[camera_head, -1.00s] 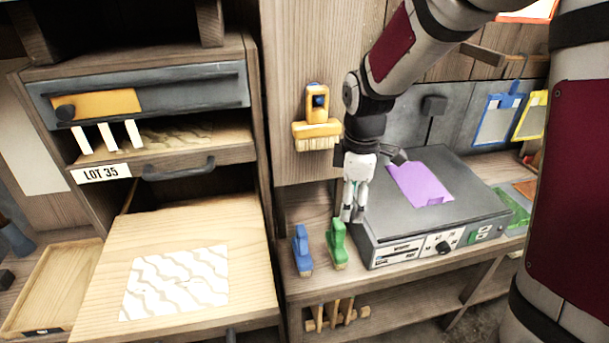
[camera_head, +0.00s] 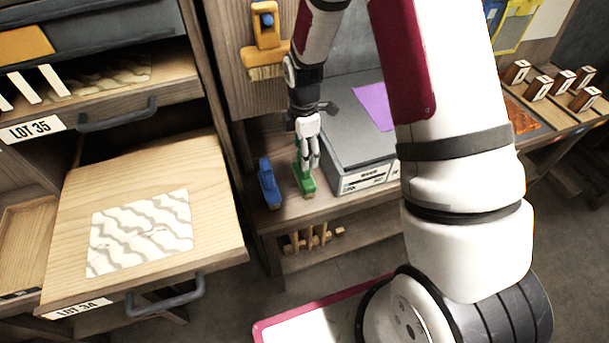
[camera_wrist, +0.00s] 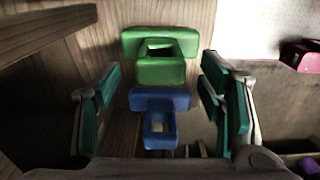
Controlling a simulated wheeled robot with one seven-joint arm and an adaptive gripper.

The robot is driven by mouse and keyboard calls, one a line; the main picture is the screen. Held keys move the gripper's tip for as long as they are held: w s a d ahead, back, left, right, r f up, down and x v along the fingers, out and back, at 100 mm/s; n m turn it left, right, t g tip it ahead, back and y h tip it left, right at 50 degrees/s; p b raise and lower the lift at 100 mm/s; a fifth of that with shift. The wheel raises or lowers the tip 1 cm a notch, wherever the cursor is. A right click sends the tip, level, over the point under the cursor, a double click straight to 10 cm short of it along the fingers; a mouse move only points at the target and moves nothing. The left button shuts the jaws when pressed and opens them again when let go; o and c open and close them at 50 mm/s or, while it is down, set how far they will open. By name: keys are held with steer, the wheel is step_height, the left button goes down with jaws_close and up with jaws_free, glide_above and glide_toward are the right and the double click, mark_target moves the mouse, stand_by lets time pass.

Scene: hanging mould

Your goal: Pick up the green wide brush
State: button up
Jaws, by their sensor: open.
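The green wide brush (camera_head: 306,184) stands on the wooden bench, just right of a blue brush (camera_head: 269,184). My gripper (camera_head: 308,160) is over the green brush in the head view and hides part of its upper end. In the wrist view my gripper (camera_wrist: 160,85) is open, one finger at each side of the picture. The green brush (camera_wrist: 160,68) shows between the finger lines, with the blue brush (camera_wrist: 160,104) just below it in the picture. Gaps show on both sides of the green brush. I cannot tell how far away it is in depth.
A grey machine (camera_head: 345,140) with a purple sheet (camera_head: 374,105) stands close right of the green brush. A yellow brush (camera_head: 266,45) hangs on the wooden panel above. A pulled-out drawer board (camera_head: 215,220) is at the left. Wooden-handled tools (camera_head: 308,238) sit below.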

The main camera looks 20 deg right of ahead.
steer(key=shift+f+p, duration=0.65)
steer(key=shift+f, duration=2.3)
steer(key=shift+c, duration=0.3)
jaws_close()
steer(key=shift+r, duration=0.2)
steer(key=shift+r, duration=0.55)
steer(key=shift+s+a+r+b, duration=0.1)
steer(key=shift+s+r+b, duration=0.2)
steer(key=shift+r, duration=0.25)
steer(key=shift+s+r+b, duration=0.2)
steer(key=shift+s+r, duration=0.1)
steer(key=shift+r, duration=0.25)
steer(key=s+a+r, duration=0.1)
steer(key=s+a, duration=0.2)
steer(key=s, duration=1.1)
steer(key=shift+s+a+r, duration=0.15)
steer(key=shift+s+a, duration=0.05)
steer(key=shift+a, duration=0.2)
